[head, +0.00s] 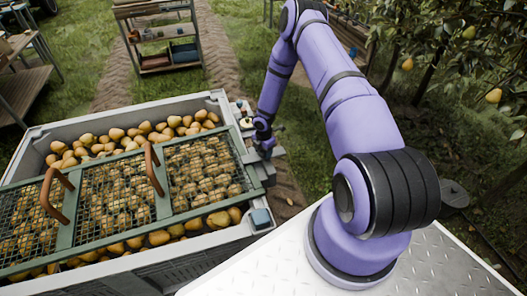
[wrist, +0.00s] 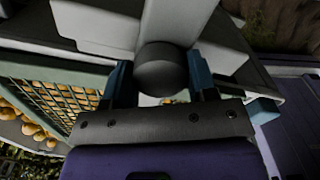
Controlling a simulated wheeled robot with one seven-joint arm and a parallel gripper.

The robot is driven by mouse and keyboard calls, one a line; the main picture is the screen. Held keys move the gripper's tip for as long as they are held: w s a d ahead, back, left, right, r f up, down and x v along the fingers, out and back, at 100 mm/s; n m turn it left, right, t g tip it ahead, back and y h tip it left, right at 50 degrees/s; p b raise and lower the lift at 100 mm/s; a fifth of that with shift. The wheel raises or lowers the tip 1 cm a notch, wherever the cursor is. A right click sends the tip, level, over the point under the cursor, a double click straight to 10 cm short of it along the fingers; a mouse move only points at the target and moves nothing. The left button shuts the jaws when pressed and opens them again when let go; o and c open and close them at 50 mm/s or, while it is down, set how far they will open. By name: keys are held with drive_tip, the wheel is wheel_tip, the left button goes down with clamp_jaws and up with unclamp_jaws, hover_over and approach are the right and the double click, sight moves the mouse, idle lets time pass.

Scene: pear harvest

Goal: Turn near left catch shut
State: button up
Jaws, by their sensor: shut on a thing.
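My gripper (head: 266,148) is at the right end of the crate (head: 216,101), beside the lid's end. In the wrist view its two blue fingers stand on either side of a dark round knob, which I take for the catch (wrist: 161,68), and are shut on it. In the head view my gripper mostly hides this catch, so its turn angle cannot be told. The lid (head: 163,196), a green frame with wire mesh and two brown handles, lies across the pears in the crate.
A blue block (head: 261,217) sits at the crate's near right corner. My pale base deck is close to the crate's right side. A shelf rack (head: 165,45) stands behind on the grass. A pear tree (head: 455,45) hangs over at the right.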

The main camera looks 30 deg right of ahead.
drive_tip(key=o, duration=1.3)
drive_tip(key=shift+r, duration=0.1)
wheel_tip(320, 180, up, 11)
drive_tip(key=shift+f, duration=0.2)
